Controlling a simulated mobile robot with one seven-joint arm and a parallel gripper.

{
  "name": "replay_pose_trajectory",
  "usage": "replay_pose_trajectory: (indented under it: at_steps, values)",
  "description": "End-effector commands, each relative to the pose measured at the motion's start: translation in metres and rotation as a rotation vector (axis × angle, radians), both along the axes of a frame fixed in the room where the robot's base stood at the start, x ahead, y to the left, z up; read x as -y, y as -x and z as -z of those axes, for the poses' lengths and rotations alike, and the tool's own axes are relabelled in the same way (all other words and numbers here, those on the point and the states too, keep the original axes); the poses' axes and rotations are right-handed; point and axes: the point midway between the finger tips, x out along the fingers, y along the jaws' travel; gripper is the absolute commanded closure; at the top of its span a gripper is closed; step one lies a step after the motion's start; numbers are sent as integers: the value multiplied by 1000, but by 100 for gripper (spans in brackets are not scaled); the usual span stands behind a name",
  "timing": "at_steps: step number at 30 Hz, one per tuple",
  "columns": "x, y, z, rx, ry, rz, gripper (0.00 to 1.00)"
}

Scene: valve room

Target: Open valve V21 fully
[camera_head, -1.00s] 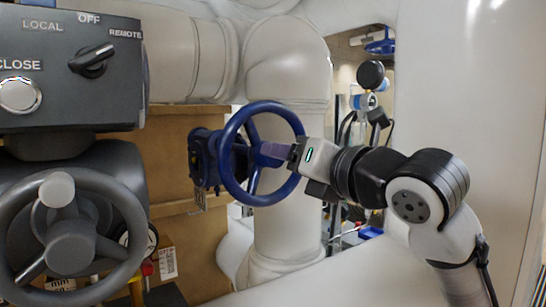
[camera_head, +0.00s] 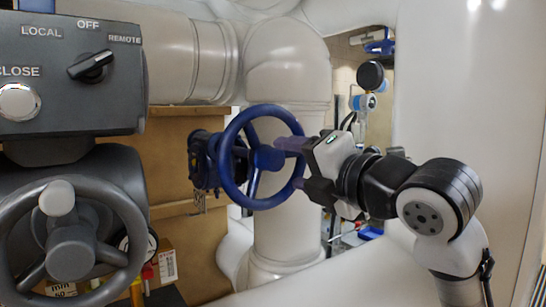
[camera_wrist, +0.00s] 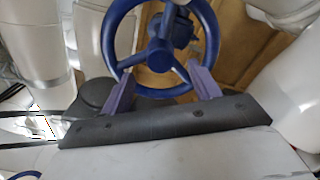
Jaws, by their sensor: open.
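A blue handwheel (camera_head: 229,170) with spokes and a central hub stands upright on a blue valve body (camera_head: 203,160) in the middle of the head view. I cannot read any label naming it V21. My gripper (camera_head: 291,165) is at the wheel's right side, its two purple fingers spread apart. The upper finger overlaps the right rim near the hub, and the lower one overlaps the lower right rim. In the wrist view the fingers (camera_wrist: 164,90) flank the near part of the rim (camera_wrist: 115,45). I cannot tell whether they touch it. Nothing is gripped.
A grey handwheel (camera_head: 133,228) and a control box (camera_head: 70,110) with a selector knob are at the left. A large pale pipe (camera_head: 288,90) stands behind the blue wheel. A gauge (camera_head: 370,75) is behind my arm. A pale wall or tank (camera_head: 460,90) bounds the right.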

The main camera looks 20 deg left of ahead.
Motion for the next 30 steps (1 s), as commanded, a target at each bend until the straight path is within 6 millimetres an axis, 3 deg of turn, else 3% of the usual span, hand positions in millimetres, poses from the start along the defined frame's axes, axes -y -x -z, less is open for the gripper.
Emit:
replay_pose_trajectory:
  at_steps: [7, 18, 30]
  values:
    - [0, 0, 0, -108, -71, 0, 38]
    - [0, 0, -1, -524, -348, -1, 38]
    - [-1, 0, -2, -791, -522, -2, 38]
